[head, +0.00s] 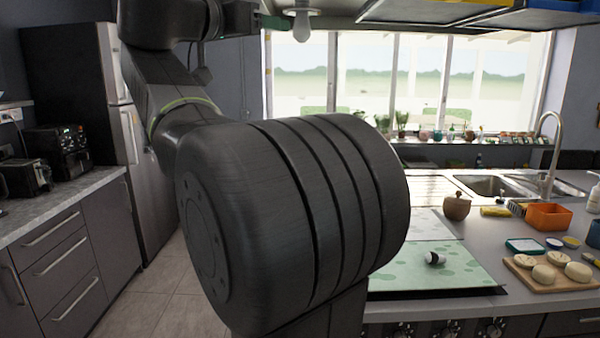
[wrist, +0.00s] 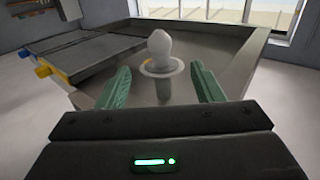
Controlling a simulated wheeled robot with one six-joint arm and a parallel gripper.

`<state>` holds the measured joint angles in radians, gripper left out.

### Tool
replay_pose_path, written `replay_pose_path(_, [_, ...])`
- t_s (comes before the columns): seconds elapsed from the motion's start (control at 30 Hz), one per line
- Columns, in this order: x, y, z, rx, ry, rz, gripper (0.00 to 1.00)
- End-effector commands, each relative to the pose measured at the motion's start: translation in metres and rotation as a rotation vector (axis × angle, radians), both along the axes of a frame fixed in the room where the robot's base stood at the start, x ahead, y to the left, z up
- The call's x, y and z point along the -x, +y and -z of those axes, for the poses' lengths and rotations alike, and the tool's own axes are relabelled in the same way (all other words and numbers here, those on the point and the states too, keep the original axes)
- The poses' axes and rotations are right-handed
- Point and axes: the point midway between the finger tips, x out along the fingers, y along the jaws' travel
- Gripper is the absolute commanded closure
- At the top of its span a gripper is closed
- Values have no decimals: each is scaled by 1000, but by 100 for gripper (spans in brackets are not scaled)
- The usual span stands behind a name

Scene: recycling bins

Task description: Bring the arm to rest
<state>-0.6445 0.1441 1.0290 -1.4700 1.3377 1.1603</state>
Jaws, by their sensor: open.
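In the wrist view my gripper (wrist: 160,68) is open, its two green fingers apart with nothing held between them. A white bulb with a pale ring at its base (wrist: 160,45) shows beyond the fingertips, in the gap between them. The head view shows a bulb (head: 301,22) hanging at the top, under an overhead frame. My own dark arm fills the middle of the head view, bent upward to the top left.
The counter (head: 510,235) at right carries a green patterned mat (head: 430,270), an orange bin (head: 548,216), a board with round pale items (head: 545,283) and a sink (head: 490,186). A fridge (head: 85,100) stands at left. The overhead frame (head: 490,14) is close to the arm.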

Motion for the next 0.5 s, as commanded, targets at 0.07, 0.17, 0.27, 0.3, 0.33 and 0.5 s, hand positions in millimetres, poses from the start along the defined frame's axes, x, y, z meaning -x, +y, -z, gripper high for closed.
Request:
replay_pose_path(0.07, [-11, -9, -2, 0, 1, 5, 40])
replay_pose_path(0.17, [-23, -19, -2, 0, 1, 5, 40])
replay_pose_path(0.27, [-36, -30, -2, 0, 1, 5, 40])
replay_pose_path(0.3, [-41, -34, -2, 0, 1, 4, 40])
replay_pose_path(0.33, [-45, -37, -2, 0, 1, 5, 40])
replay_pose_path(0.5, [-68, -55, -2, 0, 1, 6, 40])
